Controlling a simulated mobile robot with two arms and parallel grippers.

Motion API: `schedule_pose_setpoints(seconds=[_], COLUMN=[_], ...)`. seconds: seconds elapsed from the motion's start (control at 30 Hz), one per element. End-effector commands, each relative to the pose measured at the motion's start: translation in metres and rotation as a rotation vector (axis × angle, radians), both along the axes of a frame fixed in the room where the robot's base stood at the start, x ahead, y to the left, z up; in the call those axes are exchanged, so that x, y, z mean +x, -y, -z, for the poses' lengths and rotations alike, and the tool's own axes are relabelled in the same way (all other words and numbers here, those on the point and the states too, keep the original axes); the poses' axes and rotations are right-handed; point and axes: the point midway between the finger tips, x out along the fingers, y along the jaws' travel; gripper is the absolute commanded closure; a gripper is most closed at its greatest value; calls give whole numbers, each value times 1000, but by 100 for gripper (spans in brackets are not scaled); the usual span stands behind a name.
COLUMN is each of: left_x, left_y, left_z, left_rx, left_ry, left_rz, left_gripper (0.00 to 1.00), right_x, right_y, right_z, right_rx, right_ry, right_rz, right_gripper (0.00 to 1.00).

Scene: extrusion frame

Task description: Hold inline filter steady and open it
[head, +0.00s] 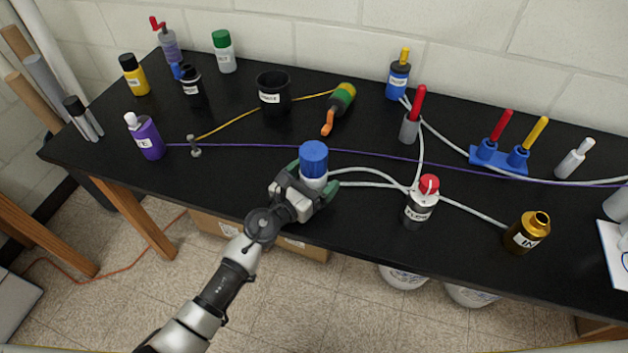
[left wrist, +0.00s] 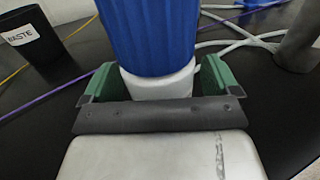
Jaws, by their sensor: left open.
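The inline filter (head: 313,158) stands upright near the front edge of the black bench, with a ribbed blue cap over a white body. White tubing runs off to its right. My left gripper (head: 309,181) is open, with its green-padded fingers on either side of the filter's white body, below the cap. In the left wrist view, the blue cap (left wrist: 152,32) rises between the fingers, and the white body (left wrist: 158,83) shows gaps to both pads. The gripper hides the filter's lower part in the head view. My right gripper is not in view.
A purple line (head: 390,156) crosses the bench behind the filter.

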Motion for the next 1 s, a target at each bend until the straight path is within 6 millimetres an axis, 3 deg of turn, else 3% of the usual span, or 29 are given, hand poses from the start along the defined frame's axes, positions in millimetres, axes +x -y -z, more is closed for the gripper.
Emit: schedule_pose_setpoints(seconds=[0.2, 0.57, 1.0], left_x=[0, 0, 5], left_y=[0, 0, -6], left_z=[0, 0, -12], left_rx=[1, -1, 0], left_ry=[-1, -1, 0], left_rz=[0, 0, -1], left_gripper=[13, 66, 66], right_x=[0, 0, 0], right_y=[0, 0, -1], right_z=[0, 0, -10], right_rx=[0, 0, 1], right_ry=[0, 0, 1], right_rz=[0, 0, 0], right_gripper=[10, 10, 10])
